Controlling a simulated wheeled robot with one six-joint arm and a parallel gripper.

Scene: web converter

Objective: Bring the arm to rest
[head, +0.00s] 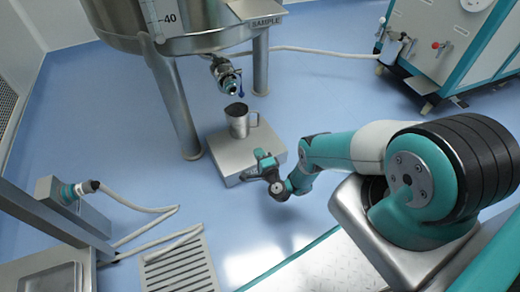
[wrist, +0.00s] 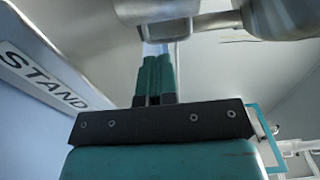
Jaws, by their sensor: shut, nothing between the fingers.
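My arm reaches in from the right in the head view, bent low over the floor. My gripper (head: 250,168) is beside the front right edge of a low steel platform (head: 226,165), below and to the right of a metal jug (head: 238,122) standing upright on it. In the wrist view the two green fingers (wrist: 154,72) are together with nothing between them. Whether the gripper touches the platform I cannot tell.
A steel tank (head: 190,22) on legs, with a bottom valve (head: 227,76), stands behind the jug. A teal-and-white cabinet (head: 445,50) is at the upper right. A hose nozzle (head: 80,190) and floor grate (head: 178,268) are left. Blue floor is clear between.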

